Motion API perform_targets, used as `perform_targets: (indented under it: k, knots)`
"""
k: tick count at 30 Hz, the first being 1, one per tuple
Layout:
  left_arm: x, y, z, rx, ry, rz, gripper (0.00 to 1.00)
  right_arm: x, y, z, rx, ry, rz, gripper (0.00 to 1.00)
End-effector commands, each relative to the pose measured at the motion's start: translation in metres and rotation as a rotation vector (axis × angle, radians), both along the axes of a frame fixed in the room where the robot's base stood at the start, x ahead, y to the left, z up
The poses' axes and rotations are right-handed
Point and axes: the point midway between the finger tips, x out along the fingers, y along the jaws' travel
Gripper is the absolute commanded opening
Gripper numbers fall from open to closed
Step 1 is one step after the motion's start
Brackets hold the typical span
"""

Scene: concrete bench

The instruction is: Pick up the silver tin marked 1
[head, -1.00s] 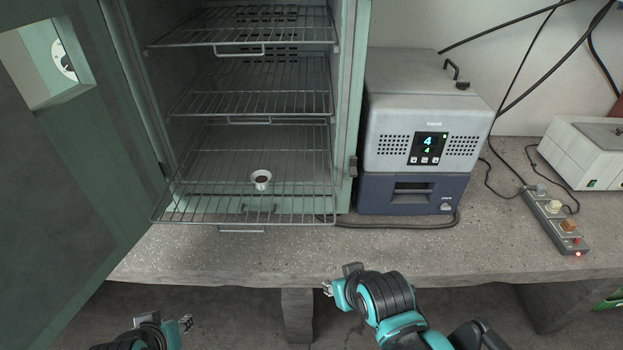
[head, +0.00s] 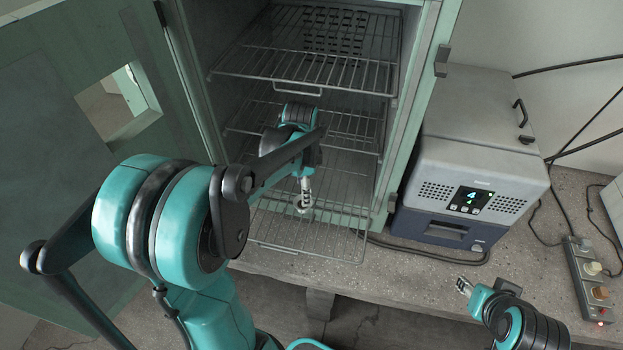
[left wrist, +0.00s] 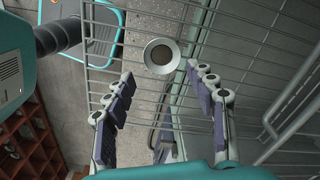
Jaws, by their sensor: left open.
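A small round silver tin (left wrist: 162,56) with a pale rim and dark brown inside sits on the lowest wire rack in the left wrist view. I cannot read a mark on it. My left gripper (left wrist: 161,75) is open, with one finger on each side, and the tin shows just past the fingertips, apart from them. In the head view my left gripper (head: 304,199) reaches down over the lowest rack and mostly hides the tin. My right gripper (head: 464,286) is at the bench's front edge, too small to read its jaws.
The lowest rack (head: 310,240) sticks out of the green cabinet, with more racks (head: 300,70) above my left arm. The open cabinet door (head: 50,120) stands at left. A grey and blue device (head: 470,170) and a power strip (head: 590,280) are on the bench at right.

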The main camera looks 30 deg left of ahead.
Motion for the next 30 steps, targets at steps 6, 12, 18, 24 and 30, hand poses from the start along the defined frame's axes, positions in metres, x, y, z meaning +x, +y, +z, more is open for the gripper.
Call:
perform_targets:
  k: [6,12,18,24,30]
  knots:
    - [0.003,0.005,-0.014,-0.006,0.027,-0.044,0.56,-0.001,0.000,0.003,0.000,0.001,0.000,0.40]
    - [0.002,0.005,-0.039,-0.005,0.026,-0.043,0.56,0.000,0.000,-0.005,0.000,0.000,0.000,0.40]
    - [0.001,0.006,-0.070,-0.006,0.025,-0.043,0.56,0.000,0.000,-0.013,0.000,0.000,0.000,0.40]
    - [0.000,0.006,-0.079,-0.005,0.024,-0.042,0.56,0.000,0.000,-0.014,0.000,0.000,0.000,0.40]
    - [0.000,0.005,-0.078,-0.005,0.024,-0.042,0.43,0.000,0.000,-0.014,0.000,0.000,0.000,0.40]
